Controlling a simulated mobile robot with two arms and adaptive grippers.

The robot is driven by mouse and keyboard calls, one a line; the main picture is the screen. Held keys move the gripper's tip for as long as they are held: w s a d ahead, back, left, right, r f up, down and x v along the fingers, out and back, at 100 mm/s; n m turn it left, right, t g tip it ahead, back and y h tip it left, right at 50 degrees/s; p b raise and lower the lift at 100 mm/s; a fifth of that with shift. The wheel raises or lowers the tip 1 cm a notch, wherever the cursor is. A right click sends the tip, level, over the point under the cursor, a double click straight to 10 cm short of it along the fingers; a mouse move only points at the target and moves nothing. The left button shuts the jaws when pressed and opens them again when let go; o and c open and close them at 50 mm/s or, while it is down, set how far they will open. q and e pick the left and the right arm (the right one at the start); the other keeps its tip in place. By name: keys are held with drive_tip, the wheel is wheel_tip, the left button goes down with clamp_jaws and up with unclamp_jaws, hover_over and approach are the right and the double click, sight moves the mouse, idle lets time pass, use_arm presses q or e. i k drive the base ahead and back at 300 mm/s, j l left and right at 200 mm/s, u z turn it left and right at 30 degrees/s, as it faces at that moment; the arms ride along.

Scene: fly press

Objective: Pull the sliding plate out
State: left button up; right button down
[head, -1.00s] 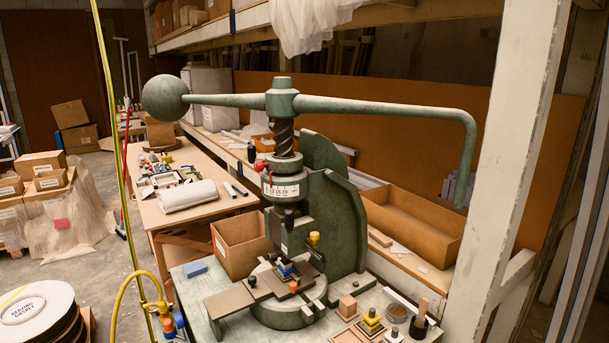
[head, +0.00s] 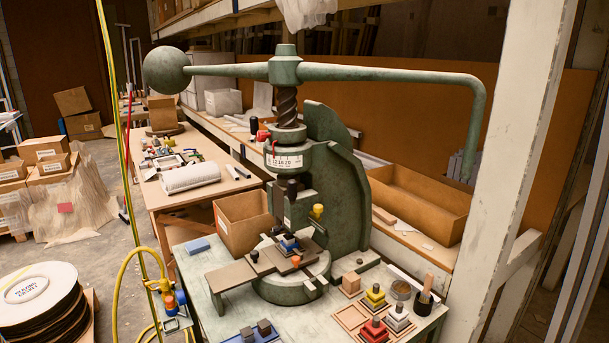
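The green fly press (head: 336,200) stands on a pale green bench, its long lever arm crossing the upper view with a ball at the left end. The sliding plate (head: 229,277), flat and grey-brown, lies across the round press base (head: 292,288) and reaches out to the left. A small black knob (head: 254,256) stands on the plate. A brown square piece and a blue block (head: 288,244) sit under the ram, and parts there are too small to tell apart. Neither of my grippers is in view.
Red, white and yellow blocks (head: 374,331) stand in a wooden tray at the right front. A blue tray (head: 252,334) with dark blocks lies at the front edge. A cardboard box (head: 243,222) stands behind the plate. A yellow hose (head: 124,273) hangs at the left.

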sight(263, 261)
drive_tip(key=j+u, duration=0.95)
drive_tip(key=j, duration=0.2)
